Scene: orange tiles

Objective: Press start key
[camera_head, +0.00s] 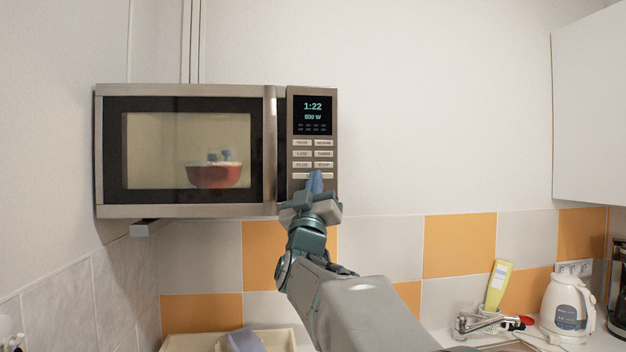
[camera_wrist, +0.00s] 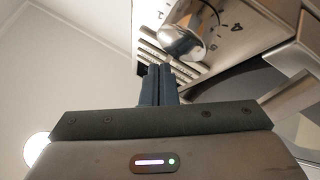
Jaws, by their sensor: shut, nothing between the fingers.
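A steel microwave (camera_head: 196,212) hangs on the wall with its door shut. Its control panel (camera_head: 332,130) on the right has a lit display (camera_head: 313,114) reading 1:22 and rows of small keys. In the wrist view the shut fingers (camera_wrist: 158,72) point at the keys (camera_wrist: 150,54), close to a silver knob (camera_wrist: 183,38). I cannot tell whether they touch.
A red pot (camera_head: 214,176) is inside the microwave behind the glass. A white wall cabinet (camera_head: 590,120) is at right. The wall right of the microwave is clear.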

